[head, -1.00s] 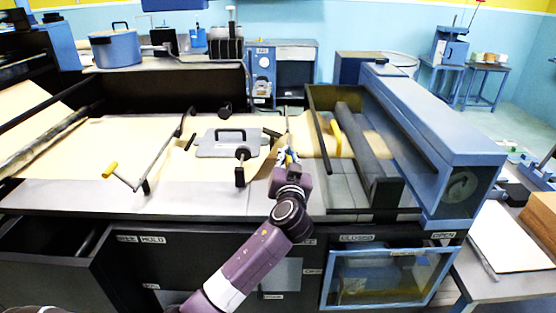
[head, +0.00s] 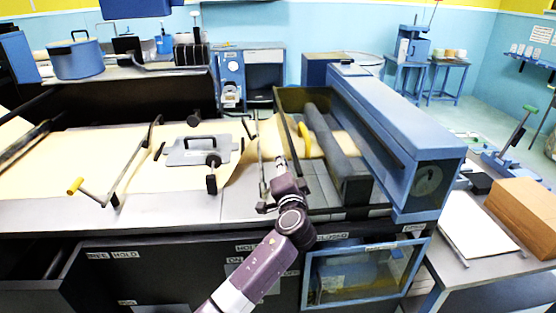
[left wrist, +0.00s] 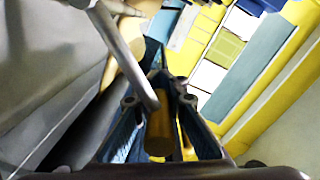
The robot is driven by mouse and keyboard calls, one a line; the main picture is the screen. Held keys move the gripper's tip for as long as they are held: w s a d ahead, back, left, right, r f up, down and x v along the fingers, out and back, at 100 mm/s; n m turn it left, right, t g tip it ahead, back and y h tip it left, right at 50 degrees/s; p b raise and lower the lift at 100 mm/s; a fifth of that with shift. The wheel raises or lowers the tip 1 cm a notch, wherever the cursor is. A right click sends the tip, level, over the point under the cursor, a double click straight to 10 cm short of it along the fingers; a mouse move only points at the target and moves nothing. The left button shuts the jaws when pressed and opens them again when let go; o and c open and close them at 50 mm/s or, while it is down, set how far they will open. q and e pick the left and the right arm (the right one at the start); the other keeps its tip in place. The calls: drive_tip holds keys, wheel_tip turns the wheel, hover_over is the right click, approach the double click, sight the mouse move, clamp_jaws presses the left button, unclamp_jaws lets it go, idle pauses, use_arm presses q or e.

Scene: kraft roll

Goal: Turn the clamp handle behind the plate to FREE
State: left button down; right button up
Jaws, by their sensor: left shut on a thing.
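The grey plate (head: 188,153) with a black handle lies on the yellowish sheet in the head view. To its right, a thin metal rod (head: 261,165) stands up beside my left gripper (head: 281,165). In the left wrist view, a metal rod (left wrist: 125,55) comes from the upper left to a yellow grip (left wrist: 160,138) between my blue fingers. My left gripper is shut on this grip, which seems to belong to the clamp handle. In the head view the grip is hidden by the gripper. My right gripper is not in view.
A crank with a yellow knob (head: 75,186) stands at the left. A blue housing (head: 395,135) and dark roller (head: 335,145) lie right of my gripper. A side table (head: 505,270) stands at the right.

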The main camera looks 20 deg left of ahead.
use_arm(q)
drive_tip(key=shift+m, duration=0.5)
drive_tip(key=shift+f, duration=0.15)
drive_tip(key=c, duration=1.9)
unclamp_jaws()
drive_tip(key=shift+d, duration=0.1)
drive_tip(key=v, duration=1.2)
drive_tip(key=shift+d+f, duration=0.1)
